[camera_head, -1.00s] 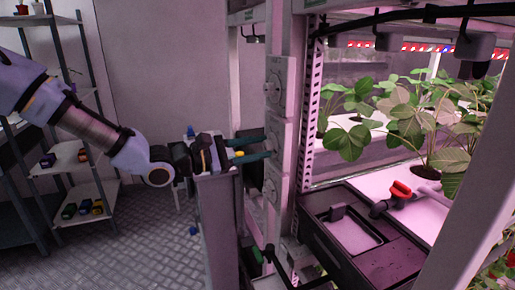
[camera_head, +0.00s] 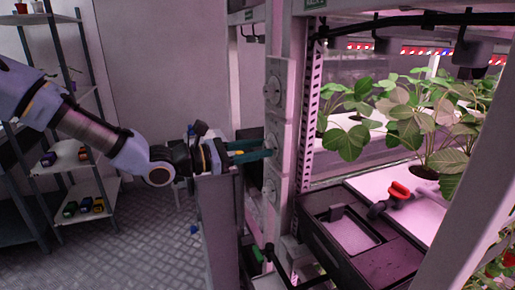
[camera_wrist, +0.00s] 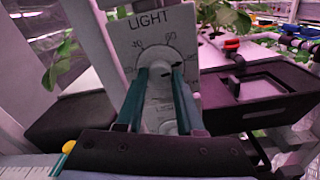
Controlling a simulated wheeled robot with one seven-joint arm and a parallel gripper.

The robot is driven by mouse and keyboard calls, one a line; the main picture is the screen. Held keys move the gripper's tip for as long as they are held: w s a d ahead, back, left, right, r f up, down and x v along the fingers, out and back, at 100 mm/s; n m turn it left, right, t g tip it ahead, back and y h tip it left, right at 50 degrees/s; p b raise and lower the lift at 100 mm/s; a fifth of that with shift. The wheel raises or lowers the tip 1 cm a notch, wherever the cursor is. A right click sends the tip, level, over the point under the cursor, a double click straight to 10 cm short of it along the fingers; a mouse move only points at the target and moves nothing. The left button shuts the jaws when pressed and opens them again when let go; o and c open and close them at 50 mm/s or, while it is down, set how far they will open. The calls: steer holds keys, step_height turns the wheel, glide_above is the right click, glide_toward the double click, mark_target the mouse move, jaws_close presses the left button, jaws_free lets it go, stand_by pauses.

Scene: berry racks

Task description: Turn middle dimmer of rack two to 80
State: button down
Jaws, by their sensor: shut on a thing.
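The light panel (camera_head: 289,120) is a pale upright strip on the rack post, with three round dials one above another. My gripper (camera_head: 271,148) is at the middle dial, its two teal fingers reaching in from the left. In the wrist view, my gripper (camera_wrist: 160,70) is shut on the middle dimmer knob (camera_wrist: 160,67), one finger on each side. The word LIGHT and the marks 40 and 60 show above the knob. The top dial (camera_head: 272,90) and lower dial (camera_head: 270,190) are free.
A black tank (camera_head: 385,262) with a red-handled valve (camera_head: 399,189) is right of the panel. Leafy plants (camera_head: 425,120) grow above it under lamps. A grey upright panel (camera_head: 217,230) stands below my wrist.

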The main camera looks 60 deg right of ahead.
steer(key=c, duration=0.5)
jaws_free()
steer(key=b+v, duration=0.3)
steer(key=v, duration=0.8)
steer(key=w+a+f+m+t+y, duration=0.4)
steer(key=a+f, duration=0.3)
steer(key=a, duration=0.5)
steer(key=w+a+f+m+t+y, duration=0.2)
steer(key=w+a+f+y, duration=0.4)
steer(key=a, duration=0.5)
steer(key=w+a+r+m+t+y, duration=0.1)
steer(key=a+t, duration=0.1)
steer(key=a, duration=0.6)
steer(key=w+a+m+t+y, duration=0.1)
steer(key=w+a+y, duration=0.1)
steer(key=a, duration=0.6)
steer(key=w+a+r+t+y, duration=0.1)
steer(key=w+a+t, duration=0.1)
steer(key=a, duration=0.7)
steer(key=shift+r+m+t+y, duration=0.3)
steer(key=shift+r+m, duration=0.1)
